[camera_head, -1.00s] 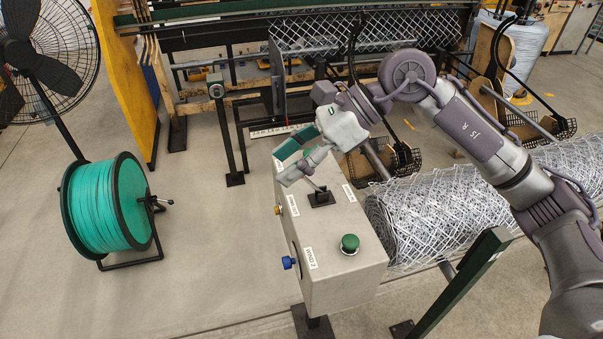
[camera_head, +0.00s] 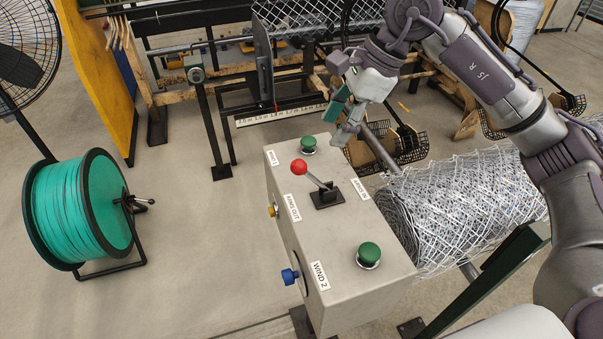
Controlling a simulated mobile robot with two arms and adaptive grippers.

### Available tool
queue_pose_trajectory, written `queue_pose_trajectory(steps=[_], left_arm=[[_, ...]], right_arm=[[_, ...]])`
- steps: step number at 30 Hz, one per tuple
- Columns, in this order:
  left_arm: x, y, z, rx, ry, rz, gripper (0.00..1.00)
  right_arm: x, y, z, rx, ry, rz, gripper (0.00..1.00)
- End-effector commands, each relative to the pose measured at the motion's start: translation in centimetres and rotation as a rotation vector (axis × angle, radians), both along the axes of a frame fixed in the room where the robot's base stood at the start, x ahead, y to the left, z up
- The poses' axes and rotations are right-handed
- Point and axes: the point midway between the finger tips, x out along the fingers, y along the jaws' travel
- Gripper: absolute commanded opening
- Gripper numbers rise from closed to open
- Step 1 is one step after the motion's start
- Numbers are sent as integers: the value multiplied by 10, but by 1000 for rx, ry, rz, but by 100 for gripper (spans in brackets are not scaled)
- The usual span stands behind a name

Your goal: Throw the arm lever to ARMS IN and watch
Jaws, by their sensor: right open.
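The arm lever (camera_head: 316,181) stands on a black base on top of the grey control box (camera_head: 345,235). Its red knob (camera_head: 299,167) leans to the left, towards the side of the ARMS OUT label (camera_head: 293,207). The ARMS IN label (camera_head: 360,188) lies on the right of the base, partly hard to read. My right gripper (camera_head: 343,117) is open and empty, above the far right edge of the box. It is up and right of the knob and apart from it. My left gripper is not in view.
Green buttons sit at the box's far end (camera_head: 309,144) and near end (camera_head: 369,254). A blue knob (camera_head: 290,276) sticks out of its left side. A roll of wire mesh (camera_head: 465,205) lies on the right. A green wire spool (camera_head: 80,210) stands left, with free floor between.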

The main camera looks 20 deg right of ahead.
Motion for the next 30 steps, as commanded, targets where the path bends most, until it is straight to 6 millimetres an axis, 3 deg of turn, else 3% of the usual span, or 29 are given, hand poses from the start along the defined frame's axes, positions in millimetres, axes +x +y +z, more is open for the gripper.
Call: queue_pose_trajectory(steps=[7,21,30], left_arm=[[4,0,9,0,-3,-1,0],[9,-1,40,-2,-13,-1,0],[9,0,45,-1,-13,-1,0]], right_arm=[[3,10,-23,-1,5,2,52],[17,44,-108,2,5,1,52],[21,51,-128,1,1,0,52]])
